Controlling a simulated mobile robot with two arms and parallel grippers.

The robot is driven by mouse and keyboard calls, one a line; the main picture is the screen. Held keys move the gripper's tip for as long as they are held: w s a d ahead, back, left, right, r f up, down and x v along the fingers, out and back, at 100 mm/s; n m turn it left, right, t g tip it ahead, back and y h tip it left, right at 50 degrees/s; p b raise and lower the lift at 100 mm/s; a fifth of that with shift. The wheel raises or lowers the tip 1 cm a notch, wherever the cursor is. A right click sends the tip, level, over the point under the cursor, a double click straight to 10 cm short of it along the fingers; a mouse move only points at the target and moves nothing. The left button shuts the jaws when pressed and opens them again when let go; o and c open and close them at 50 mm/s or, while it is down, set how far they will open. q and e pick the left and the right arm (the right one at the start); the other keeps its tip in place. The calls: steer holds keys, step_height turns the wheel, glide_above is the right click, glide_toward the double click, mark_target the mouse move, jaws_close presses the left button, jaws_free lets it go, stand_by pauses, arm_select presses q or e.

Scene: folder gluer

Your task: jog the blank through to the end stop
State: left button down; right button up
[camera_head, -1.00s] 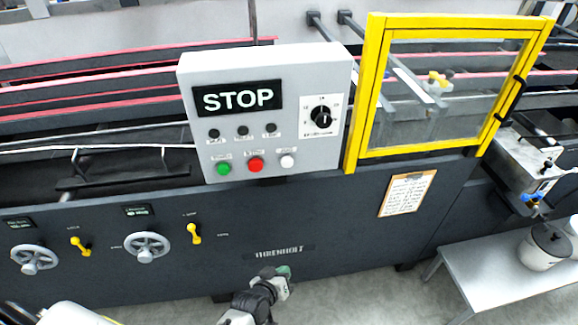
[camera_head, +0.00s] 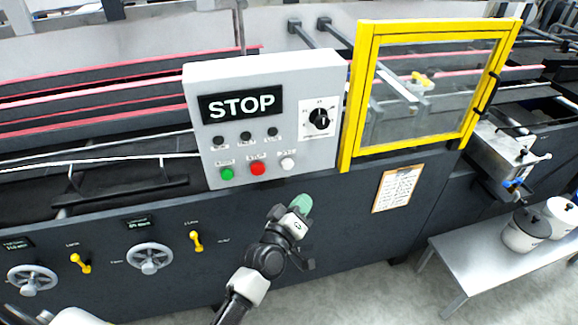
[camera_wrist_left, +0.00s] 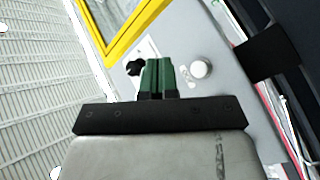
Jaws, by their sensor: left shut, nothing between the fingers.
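The grey control box (camera_head: 332,80) shows STOP on its display (camera_head: 239,104). Below the display are a green button (camera_head: 227,174), a red button (camera_head: 258,168) and a white button (camera_head: 288,163), with a black dial (camera_head: 319,119) to the right. My left gripper (camera_head: 301,204) is shut and empty, below and in front of the white button, apart from the box. In the left wrist view its green fingers (camera_wrist_left: 158,76) are together, with the white button (camera_wrist_left: 200,68) to their right. I cannot make out the blank or the end stop. My right gripper is out of view.
A yellow-framed clear guard (camera_head: 358,95) stands right of the box. Handwheels (camera_head: 149,258) and yellow levers (camera_head: 196,240) line the dark front panel at left. A clipboard (camera_head: 397,188) hangs on it. A low table (camera_head: 470,262) with white pots stands at right.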

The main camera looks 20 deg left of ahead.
mark_target(288, 164)
arm_select(q)
steer(key=shift+w+a, duration=0.1)
steer(key=w+a+b, duration=0.4)
steer(key=w, duration=0.3)
steer(key=shift+a, duration=0.4)
stand_by(1.5)
steer(key=shift+w, duration=0.1)
steer(key=shift+w+a, duration=0.25)
stand_by(0.4)
